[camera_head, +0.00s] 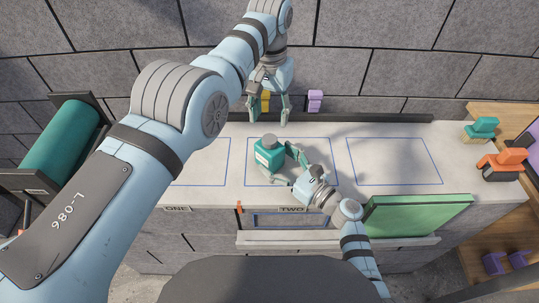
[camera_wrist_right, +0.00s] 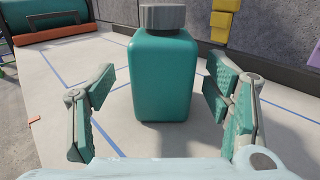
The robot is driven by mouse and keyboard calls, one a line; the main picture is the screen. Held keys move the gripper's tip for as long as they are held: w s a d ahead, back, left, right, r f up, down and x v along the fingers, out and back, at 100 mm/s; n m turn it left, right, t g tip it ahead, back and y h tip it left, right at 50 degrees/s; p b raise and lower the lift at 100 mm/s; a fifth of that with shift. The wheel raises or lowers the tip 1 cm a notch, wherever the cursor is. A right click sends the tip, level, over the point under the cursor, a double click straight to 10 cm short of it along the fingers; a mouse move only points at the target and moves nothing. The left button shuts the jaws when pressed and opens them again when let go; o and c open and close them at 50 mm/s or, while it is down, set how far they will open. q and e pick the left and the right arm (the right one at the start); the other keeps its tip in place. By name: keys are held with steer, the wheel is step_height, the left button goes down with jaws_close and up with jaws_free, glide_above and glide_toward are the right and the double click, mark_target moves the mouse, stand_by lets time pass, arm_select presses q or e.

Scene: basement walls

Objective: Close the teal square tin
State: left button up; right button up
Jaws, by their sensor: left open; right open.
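The teal square tin (camera_head: 268,158) stands upright on the pale worktop, inside the middle blue outline. In the right wrist view the tin (camera_wrist_right: 165,80) shows a grey cap (camera_wrist_right: 162,17) on its neck. The cap also shows in the head view (camera_head: 269,141); how tightly it sits I cannot tell. My right gripper (camera_head: 281,165) is open low at the tin's near right side. In its wrist view the fingers (camera_wrist_right: 165,118) stand on either side of the tin, with gaps visible. My left gripper (camera_head: 268,119) is open and empty, pointing down above and behind the tin.
Yellow blocks (camera_head: 265,101) and a purple block stack (camera_head: 315,101) are at the back wall. A green panel (camera_head: 418,216) stands at the front right. A teal roll (camera_head: 62,145) is at left. The right blue outline (camera_head: 395,162) is empty.

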arm_select(q)
steer(key=shift+w+f, duration=0.2)
steer(key=shift+w, duration=0.1)
arm_select(e)
steer(key=shift+x, duration=1.2)
steer(key=shift+d+f, duration=0.1)
arm_select(q)
steer(key=shift+s+r, duration=0.1)
steer(key=shift+s, duration=0.05)
